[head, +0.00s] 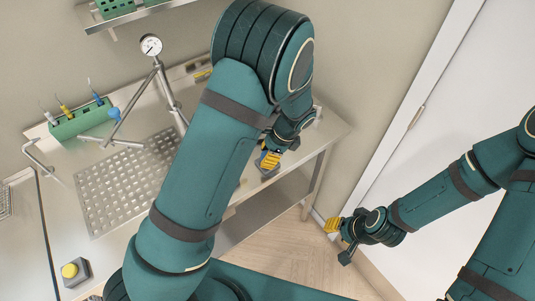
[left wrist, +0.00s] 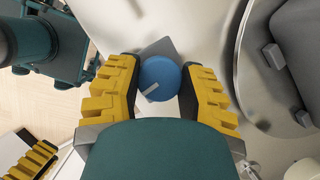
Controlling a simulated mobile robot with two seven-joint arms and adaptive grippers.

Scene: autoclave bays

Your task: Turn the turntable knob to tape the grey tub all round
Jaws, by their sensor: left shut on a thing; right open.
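The blue turntable knob (left wrist: 159,77) with a pale pointer mark shows in the left wrist view, between the yellow fingers of my left gripper (left wrist: 158,88). The gripper is shut on it. In the head view my left gripper (head: 270,159) is at the bench's right part, and my arm hides the knob. A round metal turntable (left wrist: 238,55) stands at the right of the left wrist view, with what looks like the grey tub (left wrist: 300,45) on it, cut off by the edge. I cannot make out any tape. My right gripper (head: 339,241) is open and empty, right of the bench.
On the bench are a perforated plate (head: 135,182), a green rack (head: 80,121) and a yellow button on a grey box (head: 71,270). A gauge on a pipe stand (head: 151,45) rises at the back. A white door (head: 455,110) is at the right.

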